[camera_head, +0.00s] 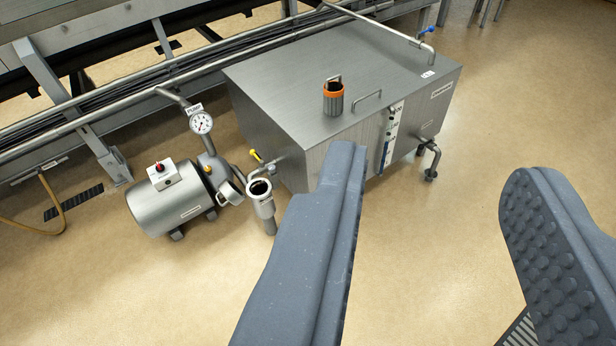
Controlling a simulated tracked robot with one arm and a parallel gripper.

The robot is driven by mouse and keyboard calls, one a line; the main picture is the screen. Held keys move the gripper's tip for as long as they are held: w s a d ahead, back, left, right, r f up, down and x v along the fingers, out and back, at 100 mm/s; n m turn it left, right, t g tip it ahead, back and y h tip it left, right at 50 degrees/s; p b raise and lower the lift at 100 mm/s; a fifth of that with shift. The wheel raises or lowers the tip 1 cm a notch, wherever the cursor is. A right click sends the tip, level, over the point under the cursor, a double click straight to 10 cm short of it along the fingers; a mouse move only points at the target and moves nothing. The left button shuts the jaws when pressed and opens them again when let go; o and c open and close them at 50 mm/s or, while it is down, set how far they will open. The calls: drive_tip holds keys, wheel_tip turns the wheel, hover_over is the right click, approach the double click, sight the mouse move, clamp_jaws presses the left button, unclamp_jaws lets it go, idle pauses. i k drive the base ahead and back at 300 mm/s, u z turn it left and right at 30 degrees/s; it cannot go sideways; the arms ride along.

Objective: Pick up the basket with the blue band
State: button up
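A small dark basket (333,101) with an orange band around its top and a handle stands upright on the lid of a steel tank (290,75). I see no basket with a blue band in this view. The left finger hides part of the tank's front and the floor.
A pump (172,197) with a gauge (201,123) and an open-topped strainer pot (260,193) stands left of the tank. Pipes (180,80) run behind. The lid also has a bar handle (367,100). Tan floor (540,110) is clear at right.

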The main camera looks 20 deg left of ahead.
sight(261, 187)
drive_tip(key=i, duration=1.2)
drive_tip(key=u, duration=0.7)
drive_tip(key=i, duration=0.45)
drive_tip(key=u, duration=0.35)
